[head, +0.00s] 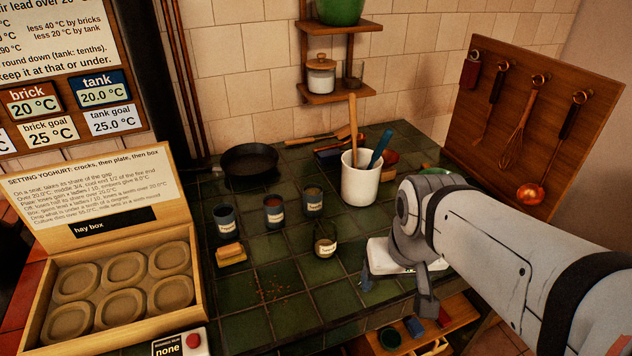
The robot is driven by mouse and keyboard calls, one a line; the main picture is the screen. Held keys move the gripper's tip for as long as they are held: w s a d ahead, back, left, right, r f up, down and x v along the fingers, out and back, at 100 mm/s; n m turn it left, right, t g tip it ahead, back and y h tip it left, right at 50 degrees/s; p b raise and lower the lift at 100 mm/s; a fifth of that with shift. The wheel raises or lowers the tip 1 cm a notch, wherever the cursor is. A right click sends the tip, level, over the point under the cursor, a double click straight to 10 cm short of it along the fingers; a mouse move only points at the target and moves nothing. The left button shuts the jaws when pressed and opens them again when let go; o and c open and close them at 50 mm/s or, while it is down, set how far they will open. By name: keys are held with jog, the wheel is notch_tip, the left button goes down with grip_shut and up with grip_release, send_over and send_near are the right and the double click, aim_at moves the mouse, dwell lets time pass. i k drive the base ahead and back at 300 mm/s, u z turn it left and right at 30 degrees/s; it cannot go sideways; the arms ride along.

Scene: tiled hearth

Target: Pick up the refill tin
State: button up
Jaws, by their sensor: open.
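No tin is legibly marked as the refill tin. Three small dark labelled tins stand upright on the green tiled top: a left one (226,222), a middle one (273,213) and a right one (313,203). A glass jar (325,247) with a pale label stands in front of them. A dark green round thing (390,339) lies in the open drawer below; I cannot tell if it is a tin. My gripper (427,302) points down at the right front edge of the top, apart from the tins, open and with nothing visibly held. My arm hides part of the right side.
A white crock (360,185) with utensils and a black pan (250,160) stand behind. The open drawer (462,337) juts out below. The hay box (190,300) fills the left. The front middle tiles are mostly clear.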

aim_at(313, 192)
jog(key=u, duration=1.6)
jog(key=k, duration=0.75)
jog(key=z, duration=1)
jog(key=i, duration=1)
